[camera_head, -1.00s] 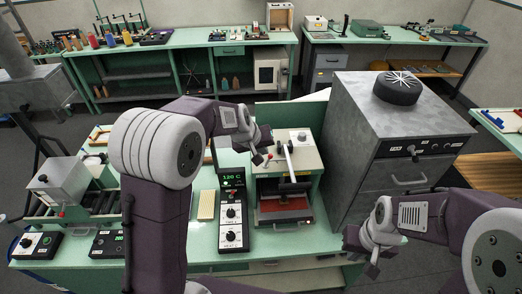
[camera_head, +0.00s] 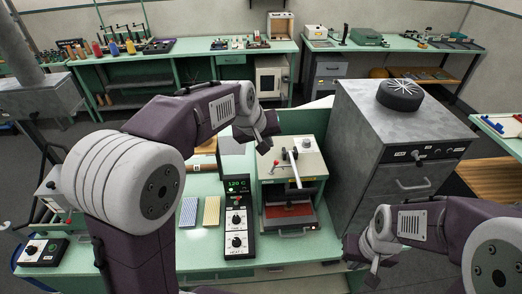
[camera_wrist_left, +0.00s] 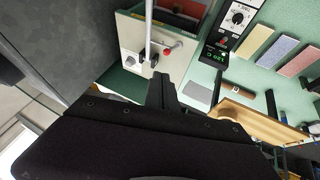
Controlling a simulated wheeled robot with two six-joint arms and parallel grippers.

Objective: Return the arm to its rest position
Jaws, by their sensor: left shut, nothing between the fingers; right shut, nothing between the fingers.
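My left gripper (camera_head: 266,143) is raised above the green workbench, behind and slightly left of the heat press, with its fingers together and nothing held. In the left wrist view its shut fingers (camera_wrist_left: 164,92) point toward the press (camera_wrist_left: 150,60), apart from it. My right gripper (camera_head: 374,276) hangs low at the right, in front of the grey cabinet, also shut and empty. The heat press (camera_head: 280,170) has a lever with a red knob, and its red lower plate shows beneath. The control box (camera_head: 236,215) beside it reads 120 C.
The grey cabinet (camera_head: 390,150) with a round black part on top stands right of the press. A blue block (camera_head: 188,212) and a tan block (camera_head: 211,211) lie on the workbench (camera_head: 205,250). A further control box (camera_head: 42,252) sits at the left.

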